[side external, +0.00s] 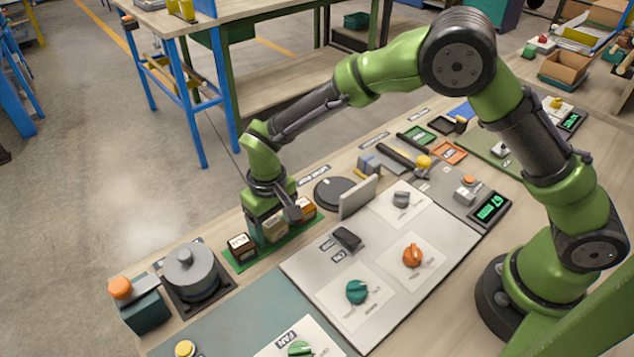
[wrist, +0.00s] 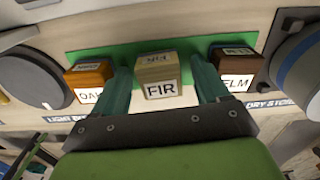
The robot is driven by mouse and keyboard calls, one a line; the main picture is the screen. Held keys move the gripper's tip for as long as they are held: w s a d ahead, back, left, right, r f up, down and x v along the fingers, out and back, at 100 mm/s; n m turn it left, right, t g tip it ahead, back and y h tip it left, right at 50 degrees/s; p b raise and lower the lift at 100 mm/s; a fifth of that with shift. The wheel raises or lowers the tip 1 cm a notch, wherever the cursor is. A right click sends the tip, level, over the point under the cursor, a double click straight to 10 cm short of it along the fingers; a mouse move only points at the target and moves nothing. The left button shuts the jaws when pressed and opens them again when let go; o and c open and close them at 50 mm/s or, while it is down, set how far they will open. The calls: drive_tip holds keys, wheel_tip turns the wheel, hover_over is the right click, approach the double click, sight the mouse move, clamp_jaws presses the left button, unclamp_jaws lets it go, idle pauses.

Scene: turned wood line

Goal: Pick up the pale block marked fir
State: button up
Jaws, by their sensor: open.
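The pale block marked FIR (wrist: 159,76) sits on a green mat (wrist: 110,58) between two other blocks in the wrist view. My gripper (wrist: 163,85) is open, with one finger on each side of the FIR block. I cannot tell whether the fingers touch it. In the side view my gripper (side external: 272,222) is low over the green mat (side external: 243,263), and the pale block (side external: 275,229) shows partly behind it. An orange-brown block marked OAK (wrist: 88,82) is to the left, and a dark brown block marked ELM (wrist: 236,66) is to the right in the wrist view.
The neighbouring blocks stand close outside my fingers. In the side view a metal pot (side external: 191,272) stands left of the mat, and a dark round disc (side external: 335,194) and an upright grey plate (side external: 358,197) stand right of it. A knob panel (side external: 385,285) lies in front.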

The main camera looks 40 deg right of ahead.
drive_tip(key=c, duration=1)
drive_tip(key=shift+r, duration=0.1)
